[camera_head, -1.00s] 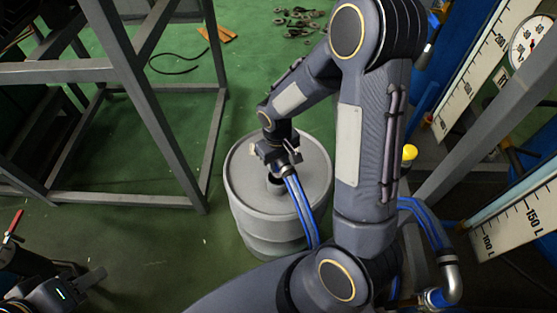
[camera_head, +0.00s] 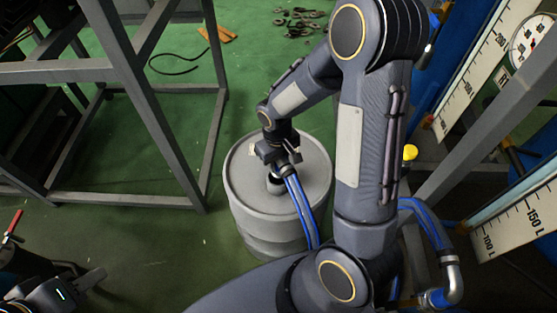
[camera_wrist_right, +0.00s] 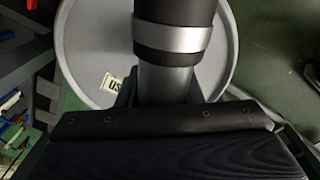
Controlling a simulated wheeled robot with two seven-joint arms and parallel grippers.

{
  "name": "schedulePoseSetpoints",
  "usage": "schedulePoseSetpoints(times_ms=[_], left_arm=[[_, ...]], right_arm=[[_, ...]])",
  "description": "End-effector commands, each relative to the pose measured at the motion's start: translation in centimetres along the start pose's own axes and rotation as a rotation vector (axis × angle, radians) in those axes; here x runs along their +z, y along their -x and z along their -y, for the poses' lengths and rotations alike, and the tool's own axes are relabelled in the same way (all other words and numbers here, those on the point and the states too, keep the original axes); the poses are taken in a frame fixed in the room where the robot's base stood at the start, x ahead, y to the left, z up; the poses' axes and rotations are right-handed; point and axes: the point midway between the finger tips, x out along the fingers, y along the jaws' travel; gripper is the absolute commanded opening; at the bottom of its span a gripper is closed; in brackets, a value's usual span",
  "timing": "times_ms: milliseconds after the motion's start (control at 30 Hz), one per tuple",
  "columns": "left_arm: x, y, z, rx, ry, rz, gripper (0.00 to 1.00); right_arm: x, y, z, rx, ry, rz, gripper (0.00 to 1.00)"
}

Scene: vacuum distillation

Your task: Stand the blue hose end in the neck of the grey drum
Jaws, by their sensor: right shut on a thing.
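The grey drum (camera_head: 240,190) stands upright on the green floor; its pale lid also shows in the right wrist view (camera_wrist_right: 85,60). My right gripper (camera_head: 277,168) is above the lid, shut on the blue hose end (camera_wrist_right: 172,40), a dark sleeve with a silver band and grey pipe. The blue hose (camera_head: 302,212) runs down from it past the drum's right side. The hose end's tip is right at the drum's neck (camera_head: 275,188); I cannot tell whether it is inside. My left gripper (camera_head: 82,276) is low at the left, apparently open and empty.
A grey steel frame (camera_head: 150,110) stands left of the drum. White litre scales (camera_head: 520,222) and a gauge (camera_head: 530,38) are at the right. A black cable (camera_head: 172,68) and orange pieces (camera_head: 222,34) lie on the floor behind.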

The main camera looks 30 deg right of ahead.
Motion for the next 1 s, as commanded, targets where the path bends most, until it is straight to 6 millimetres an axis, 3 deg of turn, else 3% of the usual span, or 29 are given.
schedulePoseSetpoints(times_ms=[1000], left_arm=[[0.6, -1.2, 0.6, 0.0, 0.0, 0.0, 0.36]], right_arm=[[0.0, -1.5, 0.1, 0.0, 0.0, -0.001, 0.0]])
